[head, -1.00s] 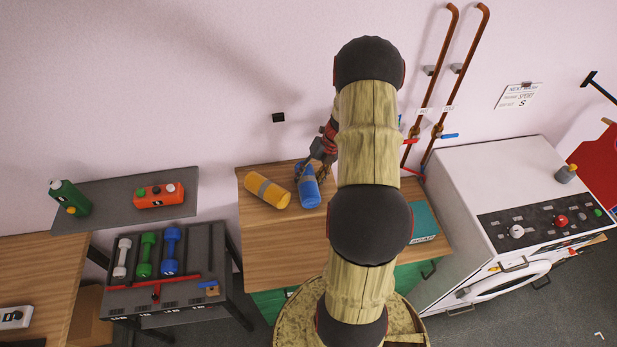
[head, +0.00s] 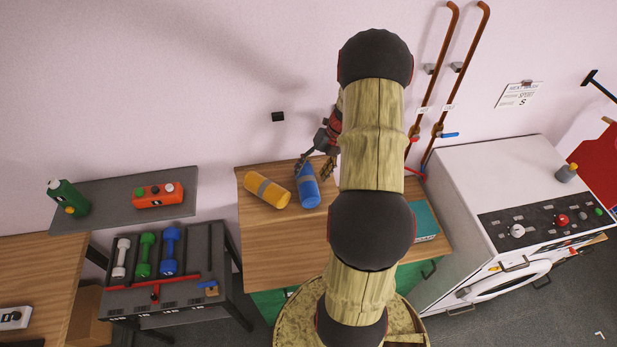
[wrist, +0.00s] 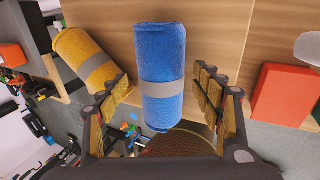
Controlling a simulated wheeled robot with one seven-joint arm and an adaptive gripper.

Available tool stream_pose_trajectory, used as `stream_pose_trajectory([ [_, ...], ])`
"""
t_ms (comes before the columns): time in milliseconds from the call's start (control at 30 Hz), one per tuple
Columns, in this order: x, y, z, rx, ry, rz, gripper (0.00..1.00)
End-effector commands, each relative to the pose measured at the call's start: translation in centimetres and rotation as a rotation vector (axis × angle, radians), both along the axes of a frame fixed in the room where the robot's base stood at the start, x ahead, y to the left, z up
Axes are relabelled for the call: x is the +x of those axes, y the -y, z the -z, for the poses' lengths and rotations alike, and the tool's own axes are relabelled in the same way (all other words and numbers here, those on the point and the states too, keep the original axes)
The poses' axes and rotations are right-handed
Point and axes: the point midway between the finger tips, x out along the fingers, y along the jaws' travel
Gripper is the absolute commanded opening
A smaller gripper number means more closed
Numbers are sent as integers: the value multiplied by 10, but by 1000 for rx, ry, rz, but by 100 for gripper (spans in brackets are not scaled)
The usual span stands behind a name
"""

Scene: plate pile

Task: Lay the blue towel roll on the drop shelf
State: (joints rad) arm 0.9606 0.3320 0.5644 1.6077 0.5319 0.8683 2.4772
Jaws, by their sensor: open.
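The blue towel roll (head: 307,188), with a grey band around its middle, lies on the wooden counter top (head: 275,240), right of a yellow roll. My gripper (head: 316,166) is open and empty at the roll's far end in the head view. In the wrist view the blue roll (wrist: 160,60) appears between the spread fingers (wrist: 160,85), with a gap on each side. A grey shelf (head: 110,197) on the wall at left holds a green bottle and an orange box; no label shows whether it is the drop shelf.
The yellow roll (head: 267,190) lies close beside the blue one. A teal box (head: 425,221) sits at the counter's right. A rack with dumbbells (head: 145,254) stands left, a white washer (head: 500,200) right. Copper pipes (head: 440,80) run up the wall.

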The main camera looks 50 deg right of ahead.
Motion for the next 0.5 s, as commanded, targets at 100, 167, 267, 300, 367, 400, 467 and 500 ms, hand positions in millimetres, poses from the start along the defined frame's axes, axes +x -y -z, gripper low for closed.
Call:
stream_pose_trajectory([
  [100, -6, 11, -23, -4, 2, 3, 66],
  [167, -9, 15, -35, -4, 2, 2, 66],
  [267, -13, 21, -51, -2, 1, 2, 66],
  [300, -15, 23, -57, -2, 1, 2, 66],
  [367, -17, 26, -65, -2, 1, 2, 66],
  [400, -18, 27, -69, -2, 2, 2, 66],
  [467, -19, 28, -74, -1, 1, 2, 66],
  [500, -20, 29, -76, -1, 1, 2, 66],
])
